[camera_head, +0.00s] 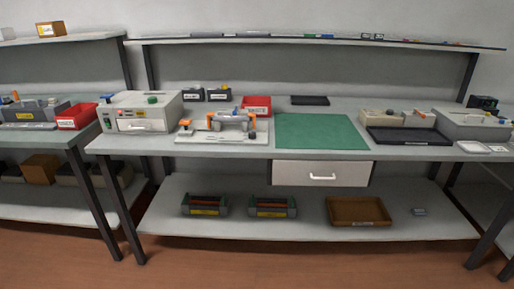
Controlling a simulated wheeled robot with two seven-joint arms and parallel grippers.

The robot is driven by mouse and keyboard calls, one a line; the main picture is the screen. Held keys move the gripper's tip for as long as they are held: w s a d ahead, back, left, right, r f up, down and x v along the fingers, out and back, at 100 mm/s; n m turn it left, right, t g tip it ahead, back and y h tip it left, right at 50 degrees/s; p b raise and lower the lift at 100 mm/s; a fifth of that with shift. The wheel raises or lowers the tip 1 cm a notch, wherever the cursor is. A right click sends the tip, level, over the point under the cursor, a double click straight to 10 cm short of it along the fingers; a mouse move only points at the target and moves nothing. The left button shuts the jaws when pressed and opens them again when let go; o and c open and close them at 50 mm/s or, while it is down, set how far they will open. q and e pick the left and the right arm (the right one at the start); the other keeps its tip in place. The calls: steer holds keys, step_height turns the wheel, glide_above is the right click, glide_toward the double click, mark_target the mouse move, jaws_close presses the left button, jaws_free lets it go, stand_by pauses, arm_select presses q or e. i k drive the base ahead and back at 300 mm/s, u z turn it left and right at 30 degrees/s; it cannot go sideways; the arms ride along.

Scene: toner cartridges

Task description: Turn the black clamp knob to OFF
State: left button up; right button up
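I cannot single out the black clamp knob or an OFF mark at this size. A white fixture (221,136) with a grey cradle and orange parts at its ends stands left of the middle of the bench. A beige device (396,118) with a small orange part stands behind a black tray (410,137) at the right. Neither of my grippers is in view.
A green mat (322,131) lies bare mid-bench (200,152). A red bin (257,105) and dark bins (193,94) stand behind the fixture. A drawer (322,174) hangs below the mat. The lower shelf holds two dark cartridges (205,205) and a brown tray (357,211).

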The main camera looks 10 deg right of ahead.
mark_target(252, 136)
steer(key=u, duration=0.75)
steer(key=i, duration=1.35)
steer(key=z, duration=0.4)
